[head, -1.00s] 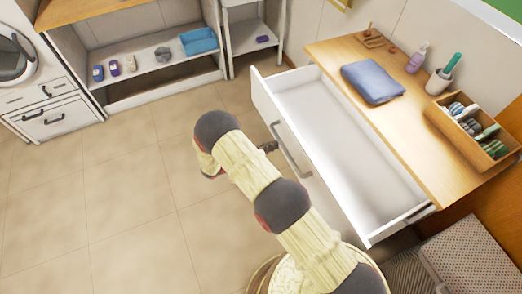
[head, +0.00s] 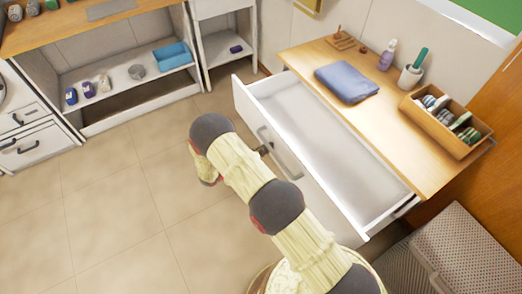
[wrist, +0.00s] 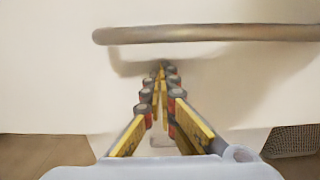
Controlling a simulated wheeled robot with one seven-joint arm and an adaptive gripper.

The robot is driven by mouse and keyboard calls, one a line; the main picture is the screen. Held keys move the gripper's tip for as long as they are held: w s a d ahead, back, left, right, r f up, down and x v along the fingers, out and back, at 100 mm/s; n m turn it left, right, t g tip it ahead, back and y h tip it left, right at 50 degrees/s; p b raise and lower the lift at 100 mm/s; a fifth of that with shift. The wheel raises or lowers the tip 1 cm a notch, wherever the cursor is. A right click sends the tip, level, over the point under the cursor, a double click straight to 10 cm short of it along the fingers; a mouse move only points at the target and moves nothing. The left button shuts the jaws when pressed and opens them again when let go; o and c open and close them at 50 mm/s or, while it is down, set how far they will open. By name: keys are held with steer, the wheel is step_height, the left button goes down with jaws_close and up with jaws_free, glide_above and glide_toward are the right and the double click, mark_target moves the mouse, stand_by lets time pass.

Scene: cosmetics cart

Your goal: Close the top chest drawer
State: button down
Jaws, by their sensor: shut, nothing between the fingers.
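The top chest drawer (head: 325,150) is pulled out from the wooden-topped chest (head: 370,115) in the head view, and its white inside is empty. Its front panel (wrist: 210,80) fills most of the wrist view, with the bar handle (wrist: 200,34) running across the top. My gripper (wrist: 161,72) is shut and empty, its fingertips pointing at the panel just below the handle. Whether the tips touch the panel, I cannot tell. In the head view my gripper (head: 265,149) is small and partly hidden by my arm, close to the drawer handle (head: 280,152).
On the chest top are a folded blue cloth (head: 346,82), a bottle (head: 387,55), a cup (head: 410,76) and a wooden box (head: 445,125). A woven hamper (head: 460,250) stands at the lower right. The tiled floor on the left is clear.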

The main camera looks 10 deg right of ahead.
steer(key=b+x, duration=0.1)
steer(key=x, duration=2.5)
steer(key=shift+w+d+f, duration=0.1)
steer(key=shift+d+f, duration=0.05)
steer(key=shift+d, duration=0.05)
steer(key=shift+w+d, duration=0.1)
steer(key=shift+d, duration=0.15)
steer(key=p, duration=0.2)
glide_above(293, 143)
steer(key=shift+v, duration=0.75)
